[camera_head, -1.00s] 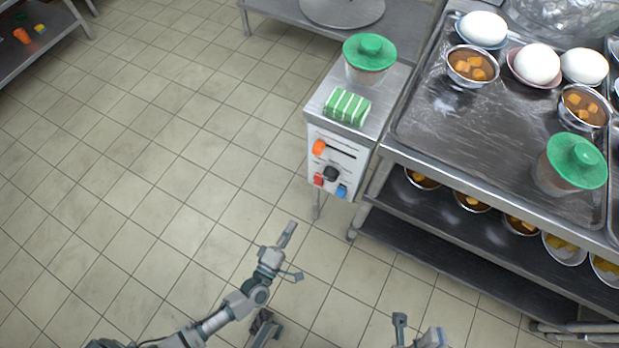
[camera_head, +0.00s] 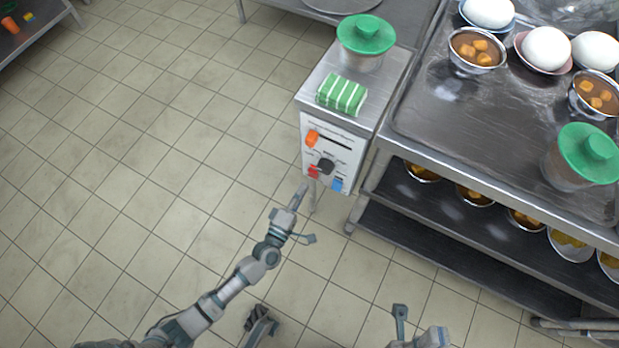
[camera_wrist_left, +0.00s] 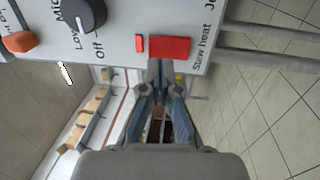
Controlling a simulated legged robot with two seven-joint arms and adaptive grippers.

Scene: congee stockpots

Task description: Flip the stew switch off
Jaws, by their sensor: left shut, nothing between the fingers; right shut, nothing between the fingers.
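A white control panel (camera_head: 331,153) on the front of a steel unit carries an orange knob (camera_head: 312,139), a black knob (camera_head: 325,165), a red switch (camera_head: 314,171) and a blue switch (camera_head: 337,184). In the left wrist view, the red switch (camera_wrist_left: 169,47) sits beside printing that reads like "Stew heat". My left gripper (camera_head: 304,184) is shut and empty, just below the red switch. Its fingertips (camera_wrist_left: 160,64) look very close to the switch's lower edge; I cannot tell if they touch. My right gripper (camera_head: 434,337) is shut, partly visible at the bottom edge.
A steel rack (camera_head: 440,140) to the right holds bowls of food and another lidded pot (camera_head: 582,155). The tiled floor on the left is clear.

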